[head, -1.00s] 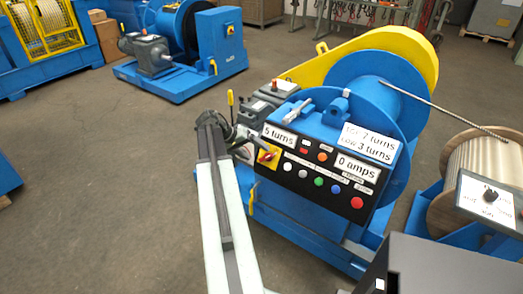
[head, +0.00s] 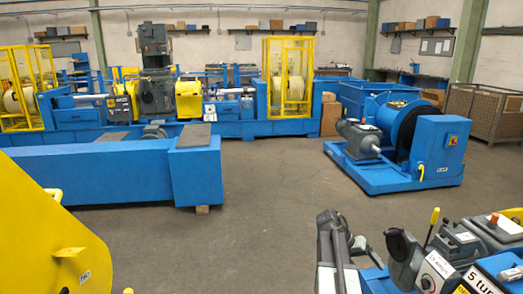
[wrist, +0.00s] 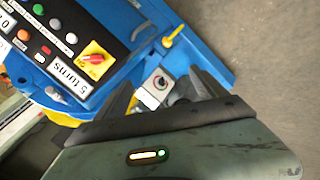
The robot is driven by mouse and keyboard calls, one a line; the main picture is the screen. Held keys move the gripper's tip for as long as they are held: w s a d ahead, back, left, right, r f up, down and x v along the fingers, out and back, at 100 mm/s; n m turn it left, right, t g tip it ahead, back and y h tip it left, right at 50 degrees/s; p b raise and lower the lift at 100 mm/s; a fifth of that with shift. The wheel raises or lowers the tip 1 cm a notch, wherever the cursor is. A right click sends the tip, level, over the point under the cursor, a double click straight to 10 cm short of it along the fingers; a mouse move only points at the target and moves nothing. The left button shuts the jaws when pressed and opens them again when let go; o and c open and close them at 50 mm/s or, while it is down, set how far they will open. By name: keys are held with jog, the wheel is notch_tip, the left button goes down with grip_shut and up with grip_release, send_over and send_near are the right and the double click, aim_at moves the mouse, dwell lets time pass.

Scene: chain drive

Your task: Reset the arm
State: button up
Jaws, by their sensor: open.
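In the wrist view my gripper (wrist: 160,92) is open, its two dark fingers spread apart with nothing held between them. A small white-faced box with a dark knob (wrist: 155,90) shows in the gap between the fingers; how far it lies beyond them I cannot tell. The black control panel (wrist: 75,30) with coloured buttons and a red-and-yellow switch (wrist: 97,58) is at upper left. In the head view my arm (head: 335,245) rises at the bottom, right of centre. The fingers cannot be made out there.
The blue winch with its panel (head: 490,275) fills the lower right corner of the head view. A yellow guard (head: 50,235) stands at lower left, a blue beam (head: 110,175) behind it. Another blue machine (head: 430,155) is at right. Bare floor (head: 255,210) lies between.

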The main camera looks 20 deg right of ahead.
jog(key=w+a+f+n+t+y, duration=0.1)
jog(key=w+a+n, duration=0.15)
jog(key=a, duration=0.65)
jog(key=w+a+f+n+t, duration=0.1)
jog(key=w+a, duration=0.3)
jog(key=a, duration=0.5)
jog(key=w+a+f+n+t+y, duration=0.15)
jog(key=w+a, duration=0.25)
jog(key=a, duration=0.5)
jog(key=s+a+f+n+y, duration=0.1)
jog(key=s+a+n+y, duration=0.15)
jog(key=a, duration=0.75)
jog(key=s+a+f+n+y, duration=0.1)
jog(key=a+n+y, duration=0.15)
jog(key=a, duration=0.85)
notch_tip(320, 180, up, 14)
jog(key=p, duration=1.3)
jog(key=shift+d+f+n, duration=0.25)
jog(key=shift+d+n, duration=0.05)
jog(key=shift+d, duration=0.1)
jog(key=shift+f+t+h, duration=0.1)
jog(key=shift+t+h, duration=0.15)
